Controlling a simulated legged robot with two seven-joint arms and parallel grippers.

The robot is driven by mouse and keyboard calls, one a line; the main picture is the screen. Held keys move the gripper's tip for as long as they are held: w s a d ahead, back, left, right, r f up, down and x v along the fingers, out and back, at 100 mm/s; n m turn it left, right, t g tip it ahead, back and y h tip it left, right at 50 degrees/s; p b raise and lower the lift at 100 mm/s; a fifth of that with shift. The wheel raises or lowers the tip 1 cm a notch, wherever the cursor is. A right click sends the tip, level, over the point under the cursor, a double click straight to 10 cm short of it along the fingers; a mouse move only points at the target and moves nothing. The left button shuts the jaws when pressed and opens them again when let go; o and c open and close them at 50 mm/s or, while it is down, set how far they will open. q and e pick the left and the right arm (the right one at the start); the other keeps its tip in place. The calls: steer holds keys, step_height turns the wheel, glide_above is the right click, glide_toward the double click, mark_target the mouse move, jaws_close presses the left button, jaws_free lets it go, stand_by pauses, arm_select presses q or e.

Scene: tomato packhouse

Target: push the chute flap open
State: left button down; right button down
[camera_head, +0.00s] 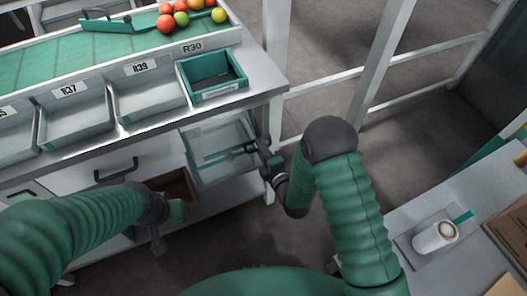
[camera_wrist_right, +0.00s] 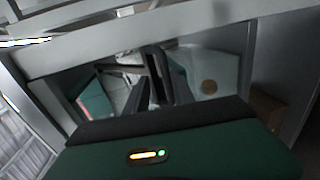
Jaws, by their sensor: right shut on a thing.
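The chute flap looks to be the pale, see-through panel (camera_head: 212,137) under the packing bench's right end, with a teal strip near its lower part. My right gripper (camera_head: 236,152) reaches left in front of it, its fingers at or very near the panel. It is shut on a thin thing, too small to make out. In the right wrist view, the dark fingers (camera_wrist_right: 155,85) point into the framed opening, where a pale panel (camera_wrist_right: 215,72) shows. Whether they touch it cannot be told. My left gripper (camera_head: 166,226) is low at left, near a brown box; its jaw opening is unclear.
The bench edge (camera_head: 190,108) runs above my right gripper, with labelled trays and a green tray (camera_head: 238,84) on it. A white post (camera_head: 275,60) stands close by. Tomatoes (camera_head: 166,22) lie on the belt.

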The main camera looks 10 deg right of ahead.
steer(key=shift+w+a+f+b, duration=0.15)
steer(key=shift+w+f+b, duration=0.1)
steer(key=shift+w+b, duration=0.2)
stand_by(0.3)
steer(key=c, duration=1.5)
jaws_free()
steer(key=shift+f, duration=0.1)
